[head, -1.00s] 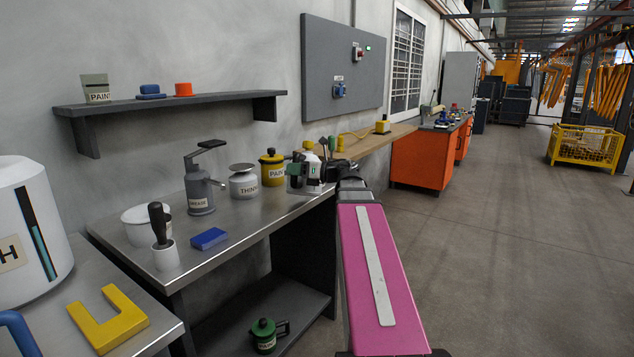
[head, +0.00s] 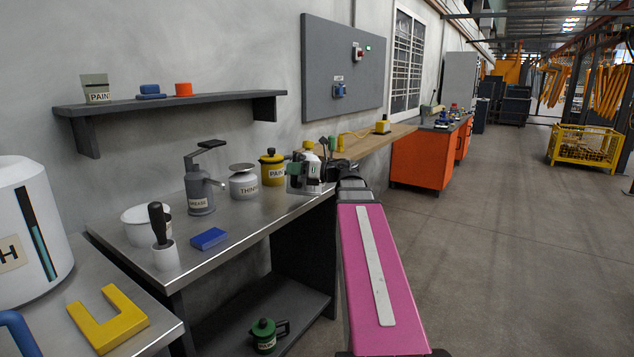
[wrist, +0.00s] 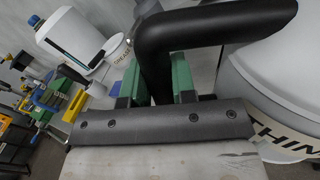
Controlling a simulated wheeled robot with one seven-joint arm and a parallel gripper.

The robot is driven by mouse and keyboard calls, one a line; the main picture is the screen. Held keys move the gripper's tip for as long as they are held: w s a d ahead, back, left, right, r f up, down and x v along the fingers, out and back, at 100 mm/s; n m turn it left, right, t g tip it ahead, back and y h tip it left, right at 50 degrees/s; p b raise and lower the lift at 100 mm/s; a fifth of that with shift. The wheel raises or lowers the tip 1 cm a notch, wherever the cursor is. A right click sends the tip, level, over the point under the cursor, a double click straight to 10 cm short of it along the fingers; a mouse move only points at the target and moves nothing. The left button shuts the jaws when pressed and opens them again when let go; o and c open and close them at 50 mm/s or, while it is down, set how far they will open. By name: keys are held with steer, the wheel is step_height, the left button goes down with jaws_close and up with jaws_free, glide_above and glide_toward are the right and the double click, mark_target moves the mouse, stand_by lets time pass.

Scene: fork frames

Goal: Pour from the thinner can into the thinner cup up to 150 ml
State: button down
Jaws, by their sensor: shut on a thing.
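My gripper (head: 298,172) is at the far right end of the steel bench, beside a white can with a yellow cap (head: 308,146). In the wrist view its green fingers (wrist: 158,85) are shut on a thick black handle (wrist: 205,25). The handle curves right toward a large white can (wrist: 285,75) whose label starts "THIN"; the can is cut off by the frame edge. A white pot with a flat disc on top, labelled "THINN" (head: 243,185), stands on the bench to the left. I cannot tell which vessel is the thinner cup.
A yellow paint can (head: 272,169), a grease pump (head: 199,190), a white bowl (head: 136,230), a black-handled brush (head: 160,235) and a blue block (head: 208,239) stand on the steel bench (head: 245,220). A shelf (head: 180,102) hangs above.

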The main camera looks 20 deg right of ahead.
steer(key=shift+w+d+r+m, duration=0.15)
steer(key=shift+w+r+m, duration=0.05)
steer(key=shift+r+m, duration=0.45)
steer(key=shift+w+d+r+m, duration=0.15)
steer(key=shift+r+m, duration=0.3)
steer(key=shift+r, duration=0.3)
stand_by(6.6)
